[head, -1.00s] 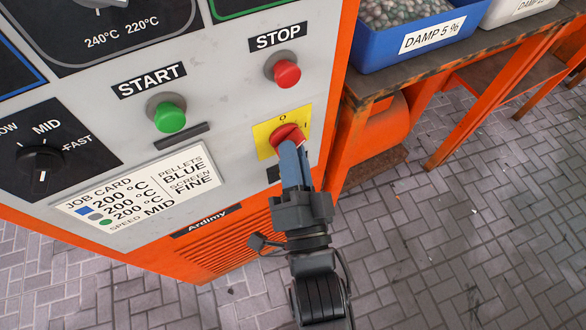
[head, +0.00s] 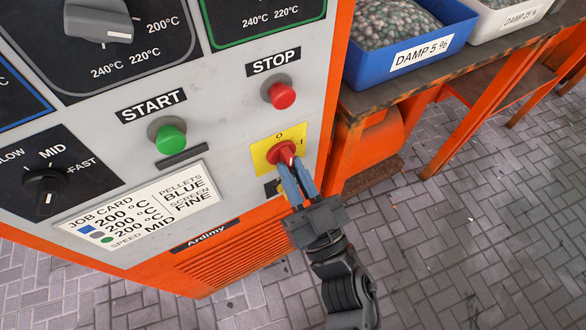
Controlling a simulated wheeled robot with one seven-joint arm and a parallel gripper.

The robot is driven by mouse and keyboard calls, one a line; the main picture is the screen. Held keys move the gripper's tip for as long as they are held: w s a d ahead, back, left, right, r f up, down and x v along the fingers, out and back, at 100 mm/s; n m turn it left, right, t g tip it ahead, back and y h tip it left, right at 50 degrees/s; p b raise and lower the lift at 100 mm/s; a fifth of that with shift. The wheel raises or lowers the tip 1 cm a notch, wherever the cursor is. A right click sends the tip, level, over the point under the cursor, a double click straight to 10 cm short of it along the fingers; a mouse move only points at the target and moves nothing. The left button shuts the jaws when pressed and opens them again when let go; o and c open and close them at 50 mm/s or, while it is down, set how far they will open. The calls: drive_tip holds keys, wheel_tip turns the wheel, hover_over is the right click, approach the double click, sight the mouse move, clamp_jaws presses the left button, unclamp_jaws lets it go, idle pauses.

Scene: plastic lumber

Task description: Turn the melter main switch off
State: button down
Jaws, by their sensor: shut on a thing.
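The melter main switch is a red rotary knob (head: 280,152) on a yellow plate (head: 262,146) at the lower right of the machine's grey panel. The plate has an "O" mark above the knob and an "I" mark to its right. My gripper (head: 289,163) reaches up to it from below right, its two blue-grey fingers closed on the knob. The fingers hide the knob's lower part, and I cannot tell for sure which mark it points at.
The red STOP button (head: 282,96) is just above the switch, and the green START button (head: 171,139) is to the left. A bench (head: 385,100) with a blue bin (head: 440,35) stands close on the right. The paved floor (head: 470,240) in front of it is open.

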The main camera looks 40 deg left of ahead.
drive_tip(key=shift+f+n+g, duration=0.1)
drive_tip(key=shift+n+g, duration=0.3)
drive_tip(key=shift+n, duration=0.2)
drive_tip(key=c, duration=1.1)
unclamp_jaws()
drive_tip(key=shift+d, duration=0.1)
drive_tip(key=shift+v, duration=3.85)
drive_tip(key=shift+f, duration=0.1)
